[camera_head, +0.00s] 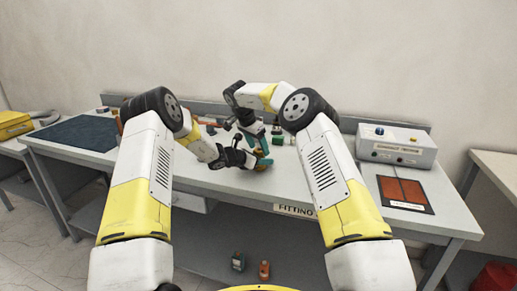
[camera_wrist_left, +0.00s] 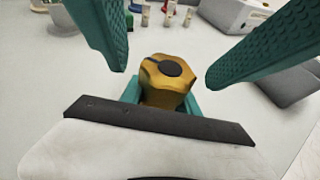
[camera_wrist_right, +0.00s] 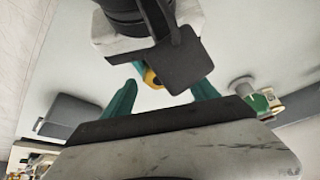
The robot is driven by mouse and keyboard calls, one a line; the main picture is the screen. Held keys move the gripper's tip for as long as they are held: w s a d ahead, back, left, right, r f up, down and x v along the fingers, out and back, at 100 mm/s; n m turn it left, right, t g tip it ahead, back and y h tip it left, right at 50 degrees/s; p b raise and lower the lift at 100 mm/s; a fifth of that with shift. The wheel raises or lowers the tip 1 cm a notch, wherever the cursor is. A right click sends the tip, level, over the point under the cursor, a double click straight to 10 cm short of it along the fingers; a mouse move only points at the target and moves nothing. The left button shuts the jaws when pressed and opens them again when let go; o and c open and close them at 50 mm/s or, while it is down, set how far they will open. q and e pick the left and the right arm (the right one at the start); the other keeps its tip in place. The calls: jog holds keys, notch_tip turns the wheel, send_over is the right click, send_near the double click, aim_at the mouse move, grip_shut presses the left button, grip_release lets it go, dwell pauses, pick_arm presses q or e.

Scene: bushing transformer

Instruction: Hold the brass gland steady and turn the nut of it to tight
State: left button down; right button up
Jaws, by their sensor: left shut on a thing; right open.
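The brass gland (camera_wrist_left: 160,88) is a golden hex-shaped piece with a dark round top, close in the left wrist view. My left gripper (camera_wrist_left: 160,98) is shut on it from the sides. In the head view my left gripper (camera_head: 256,163) is low above the bench front. My right gripper (camera_wrist_right: 163,95) is open. Its two teal fingers stand on either side of the gland in the left wrist view, apart from it. In the right wrist view the gland (camera_wrist_right: 151,78) shows partly, behind the left gripper's dark body. I cannot tell the nut apart from the gland body.
The bench carries a grey control box (camera_head: 397,145), an orange-red panel (camera_head: 403,192) and a dark blue mat (camera_head: 80,132). Several small parts stand at the bench's back, behind my arms. Two small bottles (camera_head: 238,262) (camera_head: 264,270) are below the bench.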

jog(key=shift+w+d+f, duration=0.1)
jog(key=shift+f, duration=0.25)
jog(key=shift+c, duration=0.5)
jog(key=c, duration=1.3)
jog(key=shift+w+m+h, duration=0.1)
jog(key=shift+m+h, duration=0.2)
jog(key=shift+m, duration=0.4)
jog(key=shift+m+g, duration=0.5)
jog(key=shift+m, duration=0.2)
jog(key=o, duration=1.4)
